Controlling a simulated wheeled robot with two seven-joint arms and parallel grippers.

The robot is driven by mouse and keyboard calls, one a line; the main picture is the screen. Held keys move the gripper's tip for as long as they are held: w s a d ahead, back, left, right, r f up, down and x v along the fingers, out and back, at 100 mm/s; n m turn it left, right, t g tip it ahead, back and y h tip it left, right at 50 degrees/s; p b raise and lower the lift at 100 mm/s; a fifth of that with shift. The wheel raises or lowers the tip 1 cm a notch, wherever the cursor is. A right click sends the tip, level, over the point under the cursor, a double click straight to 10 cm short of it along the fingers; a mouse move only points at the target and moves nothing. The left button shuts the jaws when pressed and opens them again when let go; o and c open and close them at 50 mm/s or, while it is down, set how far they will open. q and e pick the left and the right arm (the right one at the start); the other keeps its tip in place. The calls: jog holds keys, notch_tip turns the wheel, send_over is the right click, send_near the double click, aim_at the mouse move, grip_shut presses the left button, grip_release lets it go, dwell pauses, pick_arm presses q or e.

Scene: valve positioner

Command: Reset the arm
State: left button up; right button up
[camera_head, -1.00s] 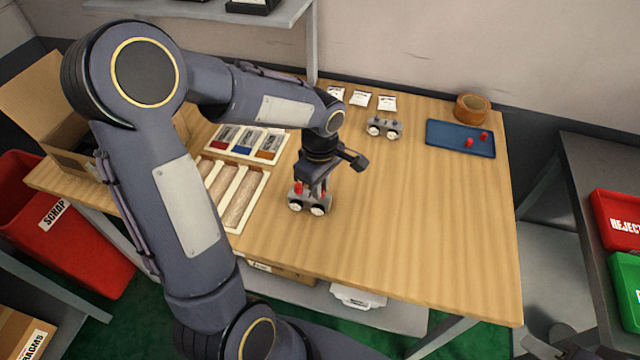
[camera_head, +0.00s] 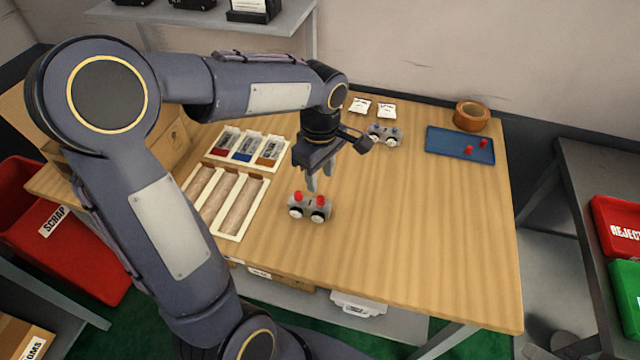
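My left arm reaches in from the left across the wooden table (camera_head: 400,240). My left gripper (camera_head: 318,184) points down just above and behind a small grey valve positioner (camera_head: 309,207) with two red caps and white round gauges. The fingers look apart from it, with nothing seen between them; a narrow gap shows between the fingertips. A second grey positioner (camera_head: 383,134), without red caps, stands further back, partly beside the gripper's camera. My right gripper is not in view.
A white sorting tray (camera_head: 240,213) and a coloured-label tray (camera_head: 272,160) lie left. A cardboard box (camera_head: 165,145) stands behind my arm. The table's right front is clear.

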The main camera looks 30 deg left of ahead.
pick_arm(q)
jog(key=shift+s+r, duration=0.1)
jog(key=shift+r, duration=0.55)
jog(key=s+d+r+m+t+h, duration=0.1)
jog(key=s+d+m+t+h, duration=0.1)
jog(key=s+m, duration=0.5)
jog(key=s+d+r+m+t+h, duration=0.1)
jog(key=s+d+m+t, duration=0.1)
jog(key=s+m, duration=0.5)
jog(key=s+t, duration=0.1)
jog(key=s, duration=0.1)
jog(key=shift+s+d+r+m+t+h, duration=0.15)
jog(key=shift+s+m+t+h, duration=0.15)
jog(key=shift+s+m+h, duration=0.1)
